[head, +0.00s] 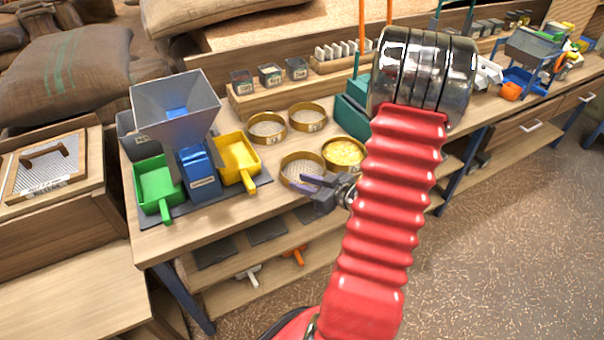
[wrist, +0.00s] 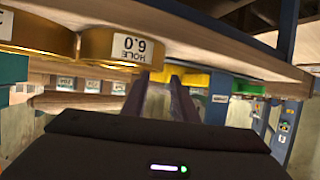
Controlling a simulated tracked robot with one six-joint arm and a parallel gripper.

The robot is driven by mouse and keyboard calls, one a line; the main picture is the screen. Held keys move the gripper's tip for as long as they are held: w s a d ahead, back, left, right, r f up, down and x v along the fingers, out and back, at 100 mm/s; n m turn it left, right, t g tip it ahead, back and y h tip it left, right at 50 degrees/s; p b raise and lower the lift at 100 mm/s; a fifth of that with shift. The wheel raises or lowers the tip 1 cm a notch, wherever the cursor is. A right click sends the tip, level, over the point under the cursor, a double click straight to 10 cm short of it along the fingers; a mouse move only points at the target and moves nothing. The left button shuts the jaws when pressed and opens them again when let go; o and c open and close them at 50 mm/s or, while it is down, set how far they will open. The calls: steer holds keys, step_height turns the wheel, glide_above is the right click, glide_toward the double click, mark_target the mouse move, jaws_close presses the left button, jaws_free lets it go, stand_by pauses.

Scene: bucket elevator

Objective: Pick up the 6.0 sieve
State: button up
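The 6.0 sieve is a round, brass-coloured ring labelled "6.0 HOLE" (wrist: 125,47); the label appears upside down in the wrist view. It seems to be the front-left sieve (head: 302,168) on the bench in the head view, with a mesh floor and nothing visible in it. My gripper (head: 303,184) is at the bench's front edge, just in front of this sieve. In the wrist view, its two dark fingers (wrist: 163,92) are apart with nothing between them, pointing toward the sieve's rim. Whether a fingertip touches the rim cannot be told.
A sieve with yellow grains (head: 343,153) sits close on the right. Two more sieves (head: 267,127) (head: 307,118) are behind. A yellow scoop bin (head: 240,160) and a blue mill with a grey hopper (head: 176,105) stand left. The bench edge (head: 225,222) runs beneath my gripper.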

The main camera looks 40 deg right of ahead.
mark_target(292, 179)
steer(key=shift+x, duration=2.6)
jaws_close()
